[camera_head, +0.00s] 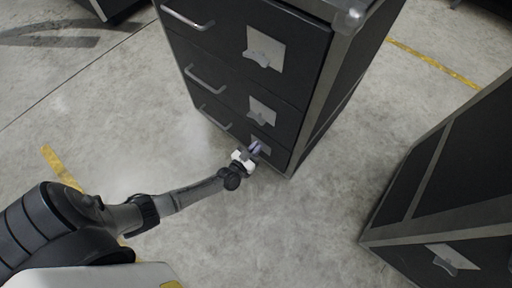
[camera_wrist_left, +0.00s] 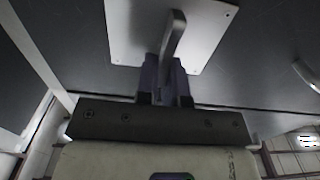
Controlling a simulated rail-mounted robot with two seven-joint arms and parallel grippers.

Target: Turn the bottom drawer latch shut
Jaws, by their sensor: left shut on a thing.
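A dark cabinet with three stacked drawers stands at the upper middle of the head view. Its bottom drawer (camera_head: 277,155) carries a light latch plate (camera_head: 263,142), partly hidden by my gripper. In the left wrist view the plate (camera_wrist_left: 208,32) is large, and the grey latch lever (camera_wrist_left: 175,33) stands out from it, slightly tilted. My left gripper (camera_head: 256,149) is at this latch, its purple-grey fingers (camera_wrist_left: 166,77) shut on the lever's near end. The right gripper is not in view.
The middle drawer latch (camera_head: 262,112) and top drawer latch (camera_head: 261,59) sit above. Bar handles (camera_head: 214,118) stick out on the left of the drawers. Another dark cabinet (camera_head: 450,190) stands at the right. The concrete floor between is clear.

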